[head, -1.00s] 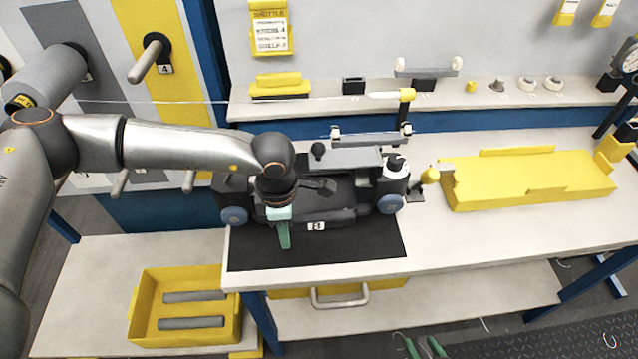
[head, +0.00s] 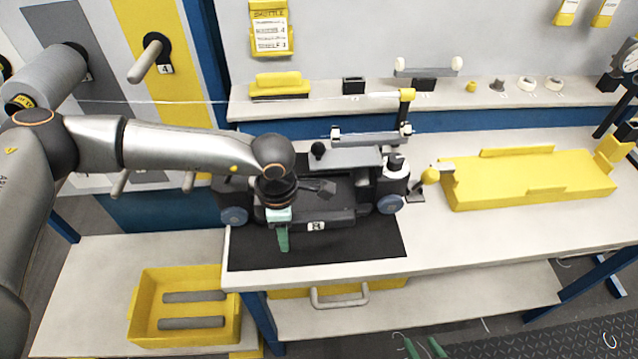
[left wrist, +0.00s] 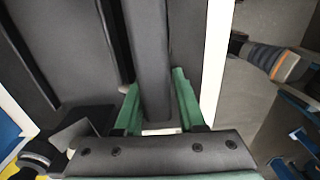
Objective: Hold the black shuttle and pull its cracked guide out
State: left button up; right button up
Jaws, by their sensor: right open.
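The black shuttle (head: 350,210), with blue-grey wheels and a small white label, sits on the black mat (head: 330,250). My left gripper (head: 283,240) points down at the shuttle's front wall, left of the label. In the left wrist view its green fingers (left wrist: 157,105) stand on both sides of a dark wall of the shuttle and appear closed on it. A black-and-white fitting (head: 397,163) stands on the shuttle's right end. No crack is visible at this size, so I cannot tell which part is the cracked guide. My right gripper (head: 425,347) shows only as green fingertips, apart and empty, at the bottom edge.
A grey bar with light rollers (head: 372,138) is behind the shuttle. A yellow tray (head: 530,180) lies to the right. A yellow bin (head: 185,285) with grey rods stands lower left. The back shelf (head: 310,112) carries small parts. The bench front right is clear.

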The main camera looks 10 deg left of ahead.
pick_arm(q)
jog(key=o, duration=0.4)
jog(key=shift+w+r, duration=0.1)
jog(key=shift+c, duration=0.2)
notch_tip(320, 180, up, 12)
dwell(0.4)
